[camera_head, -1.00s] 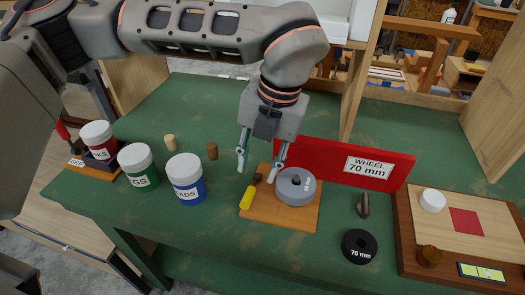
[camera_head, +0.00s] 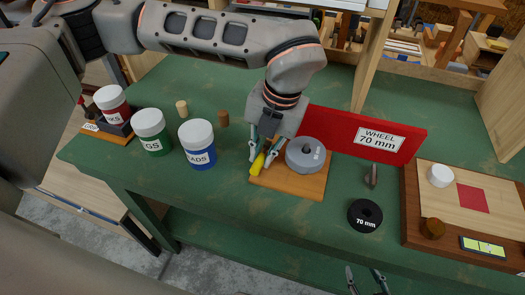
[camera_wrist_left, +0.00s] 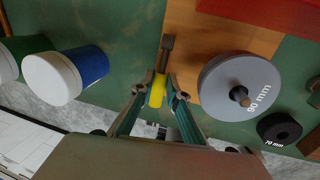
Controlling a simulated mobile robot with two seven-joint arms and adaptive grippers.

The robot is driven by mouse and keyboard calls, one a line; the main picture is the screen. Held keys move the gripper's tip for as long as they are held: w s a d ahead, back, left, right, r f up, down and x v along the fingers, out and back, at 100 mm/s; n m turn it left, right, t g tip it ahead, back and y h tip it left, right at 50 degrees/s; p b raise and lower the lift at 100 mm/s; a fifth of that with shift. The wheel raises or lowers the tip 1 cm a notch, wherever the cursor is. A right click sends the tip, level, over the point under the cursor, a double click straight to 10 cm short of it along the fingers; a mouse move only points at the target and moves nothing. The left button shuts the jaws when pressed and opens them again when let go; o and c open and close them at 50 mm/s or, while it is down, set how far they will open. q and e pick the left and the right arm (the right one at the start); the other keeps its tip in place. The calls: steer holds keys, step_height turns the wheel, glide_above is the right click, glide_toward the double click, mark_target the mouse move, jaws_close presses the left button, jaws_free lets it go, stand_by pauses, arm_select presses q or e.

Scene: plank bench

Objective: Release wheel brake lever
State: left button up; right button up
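The brake lever has a yellow handle (camera_head: 258,163) and a dark arm (camera_wrist_left: 167,45); it lies on the wooden base board (camera_head: 300,186) beside the mounted grey wheel (camera_head: 305,154). The wheel reads "90 mm" in the left wrist view (camera_wrist_left: 240,85). My left gripper (camera_head: 262,160) has a finger on each side of the yellow handle, and both appear to touch it. The fingers also show around the handle in the left wrist view (camera_wrist_left: 161,88). My right gripper (camera_head: 366,282) shows only its fingertips at the bottom edge, apart and empty.
A red panel (camera_head: 335,128) with a "WHEEL 70 mm" sign stands behind the wheel. A black 70 mm wheel (camera_head: 365,215) and a dark grey pointed piece (camera_head: 371,176) lie to the right. White-lidded jars (camera_head: 197,150) stand left. A wooden tray (camera_head: 425,220) is far right.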

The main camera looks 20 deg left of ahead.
mark_target(261, 153)
arm_select(q)
jaws_close()
steer(key=shift+w+r+g+p, duration=0.5)
steer(key=shift+r+g+p, duration=0.2)
steer(key=shift+p, duration=0.1)
steer(key=shift+w, duration=0.1)
steer(key=shift+r, duration=0.1)
steer(key=shift+w+r+g+p, duration=0.4)
steer(key=shift+g+p, duration=0.2)
steer(key=shift+p, duration=0.2)
steer(key=shift+w+g+p, duration=0.25)
steer(key=shift+g+p, duration=0.05)
steer(key=shift+p, duration=0.1)
